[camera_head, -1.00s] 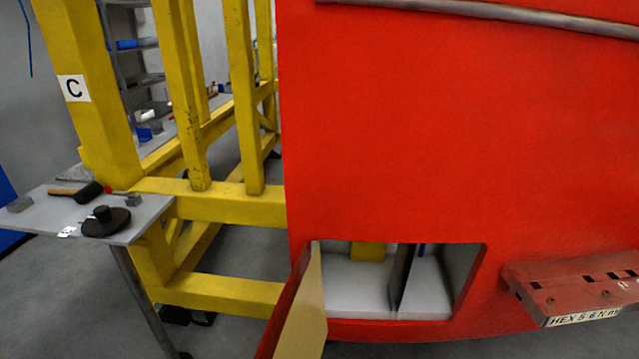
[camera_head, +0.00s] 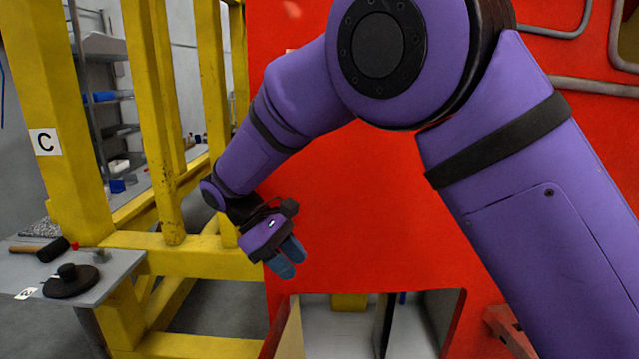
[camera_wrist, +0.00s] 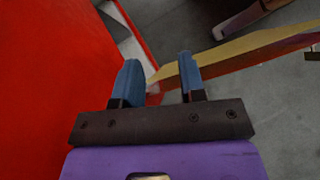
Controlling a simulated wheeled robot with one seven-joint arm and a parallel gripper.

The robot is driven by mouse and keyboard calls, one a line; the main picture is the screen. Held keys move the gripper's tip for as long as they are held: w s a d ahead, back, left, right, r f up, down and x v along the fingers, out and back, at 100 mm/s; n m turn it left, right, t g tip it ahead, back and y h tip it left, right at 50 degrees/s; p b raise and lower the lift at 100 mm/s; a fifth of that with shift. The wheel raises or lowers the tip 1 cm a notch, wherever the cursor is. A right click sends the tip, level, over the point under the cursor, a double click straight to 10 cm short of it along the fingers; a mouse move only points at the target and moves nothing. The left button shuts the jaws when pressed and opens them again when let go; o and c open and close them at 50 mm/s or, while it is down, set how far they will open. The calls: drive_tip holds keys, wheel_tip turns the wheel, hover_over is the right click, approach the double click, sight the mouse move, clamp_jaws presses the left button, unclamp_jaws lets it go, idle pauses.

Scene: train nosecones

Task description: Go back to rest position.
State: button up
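My gripper (camera_head: 287,258) hangs at the end of my purple arm in the head view, in front of the red nosecone (camera_head: 370,210) and above the left side of its open compartment (camera_head: 330,320). In the wrist view the two blue fingers of my gripper (camera_wrist: 160,85) stand apart with nothing between them. The open hatch door (camera_head: 290,335) hangs at the compartment's left side; in the wrist view it shows beyond the fingers as a yellowish panel (camera_wrist: 235,50).
A yellow frame (camera_head: 190,262) marked C stands left of the nosecone. A grey side table (camera_head: 105,285) holds a mallet (camera_head: 42,248) and a round black object (camera_head: 70,282). Grey floor (camera_wrist: 275,110) is open beyond the door in the wrist view.

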drive_tip(key=s+d+r+m+y, duration=0.2)
drive_tip(key=d+r, duration=0.3)
drive_tip(key=d, duration=0.3)
drive_tip(key=s+d+r+m+t+y, duration=0.1)
drive_tip(key=d+r+m+y, duration=0.1)
drive_tip(key=d+r, duration=0.4)
drive_tip(key=s+d+r+m+y, duration=0.2)
drive_tip(key=d+r, duration=0.2)
drive_tip(key=d, duration=0.5)
drive_tip(key=s+d+m+t+y, duration=0.1)
drive_tip(key=s+d+m+t, duration=0.5)
drive_tip(key=s+d, duration=0.7)
drive_tip(key=s+m, duration=0.1)
drive_tip(key=s, duration=0.2)
drive_tip(key=shift+s+r+t+y, duration=0.2)
drive_tip(key=shift+s+t+y, duration=0.1)
drive_tip(key=shift+y, duration=0.1)
